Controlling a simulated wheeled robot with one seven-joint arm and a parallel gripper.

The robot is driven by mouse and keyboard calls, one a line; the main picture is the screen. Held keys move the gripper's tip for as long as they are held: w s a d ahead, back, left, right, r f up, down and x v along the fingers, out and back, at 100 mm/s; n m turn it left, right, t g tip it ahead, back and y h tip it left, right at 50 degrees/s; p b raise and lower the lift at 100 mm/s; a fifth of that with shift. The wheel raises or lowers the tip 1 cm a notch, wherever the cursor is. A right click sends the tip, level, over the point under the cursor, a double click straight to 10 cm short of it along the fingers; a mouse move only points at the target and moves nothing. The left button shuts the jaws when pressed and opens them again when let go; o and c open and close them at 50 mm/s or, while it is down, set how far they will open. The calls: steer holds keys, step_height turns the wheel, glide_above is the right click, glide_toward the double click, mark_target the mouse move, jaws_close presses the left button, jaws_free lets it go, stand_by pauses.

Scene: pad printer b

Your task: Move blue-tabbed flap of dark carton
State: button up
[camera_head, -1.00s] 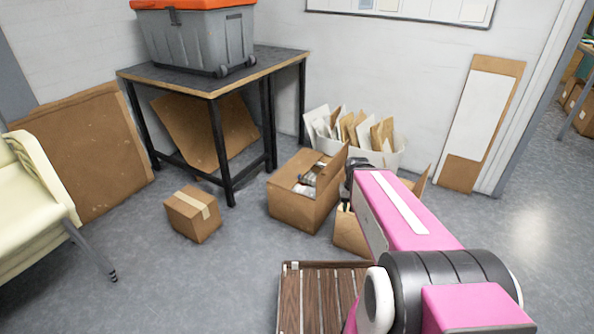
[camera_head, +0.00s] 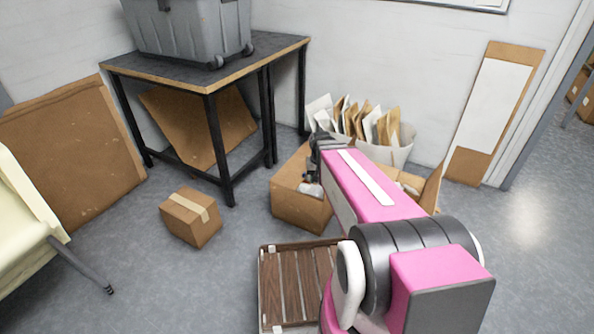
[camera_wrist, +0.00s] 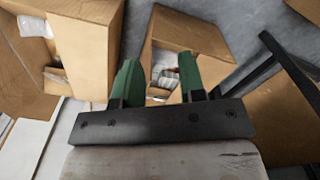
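An open brown carton (camera_head: 299,208) stands on the floor in the head view, with pale items inside. A second open carton is mostly hidden behind my arm; its raised flap (camera_head: 433,188) shows at the right. I see no blue tab in either view, and I cannot tell which carton is the dark one. My gripper (camera_wrist: 158,60) is open, its two green fingers apart with nothing between them. In the wrist view, an open carton (camera_wrist: 193,33) with clear items lies beyond the fingers, and another carton (camera_wrist: 88,48) is at the left. In the head view the fingertips are hidden.
A small taped box (camera_head: 190,218) and a slatted wooden platform (camera_head: 288,285) are on the floor. A black table (camera_head: 205,78) with a grey bin is at the back left. A white tub (camera_head: 398,154) of envelopes stands behind the cartons.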

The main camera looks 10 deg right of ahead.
steer(key=w+f+m, duration=0.2)
steer(key=w+f, duration=0.2)
steer(key=w, duration=0.6)
steer(key=w+f+m, duration=0.2)
steer(key=w+f, duration=0.2)
steer(key=w, duration=0.7)
steer(key=w+f+m, duration=0.2)
steer(key=w+f, duration=0.3)
steer(key=w, duration=0.5)
steer(key=f, duration=1)
steer(key=shift+w+a+f, duration=0.1)
steer(key=shift+a, duration=0.25)
jaws_close()
